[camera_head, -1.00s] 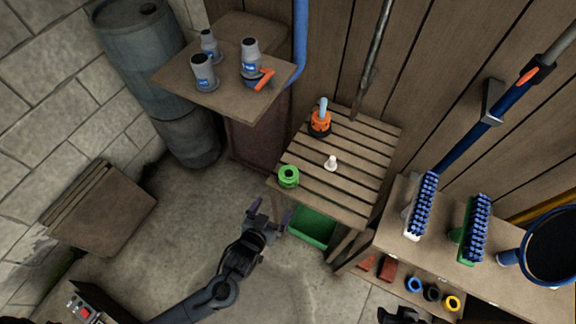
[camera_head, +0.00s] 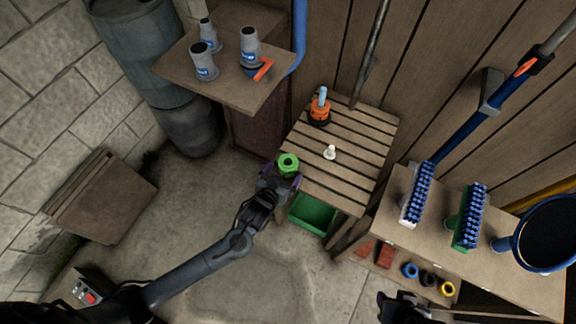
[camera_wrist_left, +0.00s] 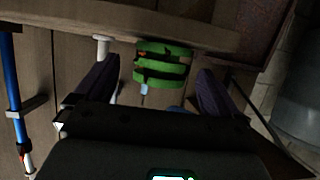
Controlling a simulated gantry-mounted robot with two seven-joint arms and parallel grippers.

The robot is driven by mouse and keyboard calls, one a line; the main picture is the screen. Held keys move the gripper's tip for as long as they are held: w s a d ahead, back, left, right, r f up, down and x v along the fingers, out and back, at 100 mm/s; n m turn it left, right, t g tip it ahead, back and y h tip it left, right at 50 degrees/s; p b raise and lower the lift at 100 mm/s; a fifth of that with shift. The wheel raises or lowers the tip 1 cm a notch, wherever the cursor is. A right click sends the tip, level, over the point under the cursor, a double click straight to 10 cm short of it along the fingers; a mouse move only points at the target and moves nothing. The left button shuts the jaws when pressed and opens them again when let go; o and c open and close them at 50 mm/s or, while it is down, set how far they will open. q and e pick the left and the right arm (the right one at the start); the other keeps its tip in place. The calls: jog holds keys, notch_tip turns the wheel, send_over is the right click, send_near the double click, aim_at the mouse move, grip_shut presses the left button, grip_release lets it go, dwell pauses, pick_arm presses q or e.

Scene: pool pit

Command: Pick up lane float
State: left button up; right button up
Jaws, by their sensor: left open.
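The lane float, a green ribbed piece with a hole in its top (camera_head: 288,163), stands at the near left corner of the slatted wooden table (camera_head: 345,178). My left gripper (camera_head: 283,176) is open at that corner, reaching up to the float. In the left wrist view the green float (camera_wrist_left: 163,58) shows between the two spread fingers (camera_wrist_left: 157,72), with space on both sides. My right gripper (camera_head: 400,306) is a dark shape at the bottom edge of the head view; its jaws cannot be made out.
A white peg-like piece (camera_head: 330,152) and an orange and black item with a light blue top (camera_head: 320,108) stand on the same table. A green bin (camera_head: 314,214) sits below. Brushes (camera_head: 468,217) lie on the right bench. A shelf with grey bottles (camera_head: 249,45) is at upper left.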

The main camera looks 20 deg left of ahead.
aim_at(284, 172)
pick_arm(q)
jog(key=x, duration=0.3)
jog(key=shift+w+b, duration=0.3)
jog(key=shift+b, duration=0.1)
jog(key=shift+c, duration=0.3)
jog(key=c, duration=1)
jog(key=shift+r, duration=0.15)
